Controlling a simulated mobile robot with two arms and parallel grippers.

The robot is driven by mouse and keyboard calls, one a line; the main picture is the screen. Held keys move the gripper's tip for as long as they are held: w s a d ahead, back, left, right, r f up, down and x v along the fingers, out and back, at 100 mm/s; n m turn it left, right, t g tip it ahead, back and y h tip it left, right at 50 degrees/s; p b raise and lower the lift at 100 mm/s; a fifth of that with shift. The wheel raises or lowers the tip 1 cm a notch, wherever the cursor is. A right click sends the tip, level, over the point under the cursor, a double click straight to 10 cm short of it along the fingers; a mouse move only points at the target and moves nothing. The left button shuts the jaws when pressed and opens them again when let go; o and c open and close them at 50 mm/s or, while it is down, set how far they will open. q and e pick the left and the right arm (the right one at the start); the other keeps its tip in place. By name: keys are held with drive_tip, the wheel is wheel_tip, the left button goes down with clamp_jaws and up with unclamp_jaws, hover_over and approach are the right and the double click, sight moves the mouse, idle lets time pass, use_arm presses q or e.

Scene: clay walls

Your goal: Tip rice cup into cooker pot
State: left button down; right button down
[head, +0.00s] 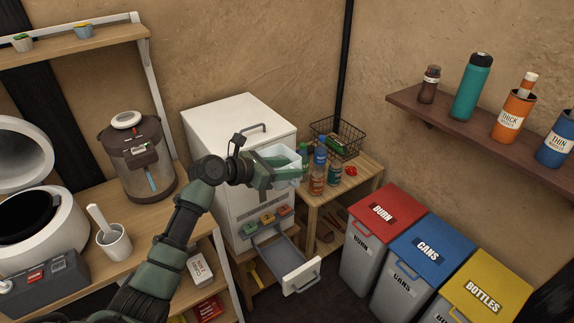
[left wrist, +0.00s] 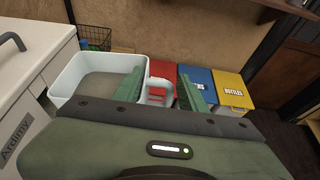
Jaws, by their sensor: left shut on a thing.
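The rice cup (head: 292,160) is a pale, box-shaped cup with a handle. My left gripper (head: 272,172) is shut on the cup's handle and holds it upright in front of the white dispenser. In the left wrist view, the cup (left wrist: 62,88) is left of the fingers (left wrist: 160,90), with its handle between them. A grey-beige layer shows inside; I cannot tell if it is rice. The cooker (head: 48,243) stands open at the far left, lid (head: 22,150) raised. Its dark pot (head: 28,215) looks empty. My right gripper is out of view.
The white dispenser (head: 225,125) has coloured buttons and an open drawer (head: 285,265) below. Bottles (head: 318,175) crowd behind the cup. Bins (head: 385,215) stand at right.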

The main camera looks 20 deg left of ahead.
use_arm(q)
wheel_tip(320, 180, up, 10)
drive_tip(key=p, duration=0.7)
drive_tip(key=shift+r, duration=0.1)
